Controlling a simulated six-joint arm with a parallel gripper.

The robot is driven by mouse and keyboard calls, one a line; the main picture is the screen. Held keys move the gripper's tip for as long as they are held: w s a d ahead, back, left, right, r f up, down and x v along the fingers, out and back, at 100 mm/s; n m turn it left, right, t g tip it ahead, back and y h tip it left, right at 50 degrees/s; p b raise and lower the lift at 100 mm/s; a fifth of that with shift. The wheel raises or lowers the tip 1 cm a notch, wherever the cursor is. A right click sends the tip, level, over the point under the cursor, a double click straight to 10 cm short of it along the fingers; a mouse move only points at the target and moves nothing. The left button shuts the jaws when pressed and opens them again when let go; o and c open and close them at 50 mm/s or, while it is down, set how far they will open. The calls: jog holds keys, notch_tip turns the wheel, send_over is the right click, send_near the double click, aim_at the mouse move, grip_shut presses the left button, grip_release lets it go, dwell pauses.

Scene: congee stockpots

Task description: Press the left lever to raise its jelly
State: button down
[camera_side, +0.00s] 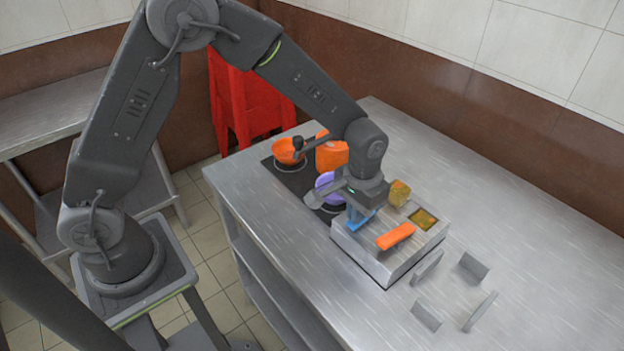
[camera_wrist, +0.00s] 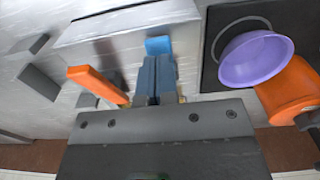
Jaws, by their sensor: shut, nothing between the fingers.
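A grey metal box (camera_side: 375,264) stands on the steel counter with a blue lever (camera_side: 358,222) at its left and an orange lever (camera_side: 396,236) at its right. My gripper (camera_side: 352,205) is shut and empty, its tips at the blue lever; contact looks likely, but the arm partly hides it. In the wrist view the shut fingers (camera_wrist: 158,62) end at the blue lever (camera_wrist: 158,46), and the orange lever (camera_wrist: 98,85) lies to their left. One yellow-brown jelly (camera_side: 399,193) stands up above the box behind the blue lever. Another jelly (camera_side: 424,219) sits low in its square opening behind the orange lever.
A purple bowl (camera_side: 327,184), an orange pan (camera_side: 287,152) and an orange container (camera_side: 332,155) are on or by the dark stove (camera_side: 290,178), left of the box. Several grey upright plates (camera_side: 474,266) stand right of the box. The counter's far right is clear.

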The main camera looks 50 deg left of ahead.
jog(key=shift+s+f, duration=0.1)
jog(key=shift+f, duration=0.05)
notch_tip(320, 180, up, 8)
dwell(1.1)
